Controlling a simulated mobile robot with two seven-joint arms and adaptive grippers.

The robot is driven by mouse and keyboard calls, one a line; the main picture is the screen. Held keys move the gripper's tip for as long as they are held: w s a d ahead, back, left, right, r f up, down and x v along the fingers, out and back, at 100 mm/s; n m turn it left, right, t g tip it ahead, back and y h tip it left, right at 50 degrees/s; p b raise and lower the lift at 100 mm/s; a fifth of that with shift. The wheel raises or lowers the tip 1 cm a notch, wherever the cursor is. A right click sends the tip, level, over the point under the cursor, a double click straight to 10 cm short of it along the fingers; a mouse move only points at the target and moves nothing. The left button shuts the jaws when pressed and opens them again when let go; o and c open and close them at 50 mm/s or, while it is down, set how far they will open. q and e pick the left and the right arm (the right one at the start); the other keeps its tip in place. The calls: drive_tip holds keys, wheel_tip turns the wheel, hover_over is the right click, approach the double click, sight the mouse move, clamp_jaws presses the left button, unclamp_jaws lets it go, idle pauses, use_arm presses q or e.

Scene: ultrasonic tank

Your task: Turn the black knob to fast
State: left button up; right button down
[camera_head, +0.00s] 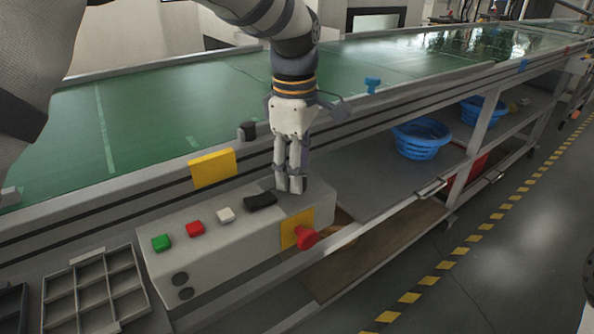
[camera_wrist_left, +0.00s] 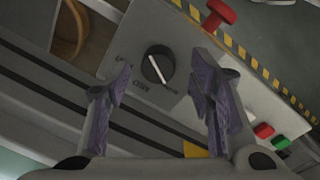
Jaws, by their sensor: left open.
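The black knob (camera_wrist_left: 158,65) shows in the left wrist view on the pale top of a control box (camera_head: 215,240). It is round with a white pointer line slanting toward the picture's lower right. Small printed labels surround it, too blurred to read surely. My left gripper (camera_head: 291,188) points down over the right part of the box in the head view, hiding the knob there. In the wrist view its two purple-padded fingers (camera_wrist_left: 165,95) are apart, one on each side of the knob in the picture, with nothing held. Contact cannot be told. My right gripper is not seen.
The box also carries a green button (camera_head: 161,243), a red button (camera_head: 195,229), a white button (camera_head: 226,215), a black switch (camera_head: 260,201) and a red emergency stop (camera_head: 306,237). A green conveyor (camera_head: 180,110) runs behind. A compartment tray (camera_head: 92,292) lies left.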

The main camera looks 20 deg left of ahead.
use_arm(q)
drive_tip(key=shift+f, duration=0.75)
drive_tip(key=shift+w, duration=0.1)
drive_tip(key=shift+c, duration=0.6)
drive_tip(key=c, duration=1)
drive_tip(key=shift+c, duration=0.2)
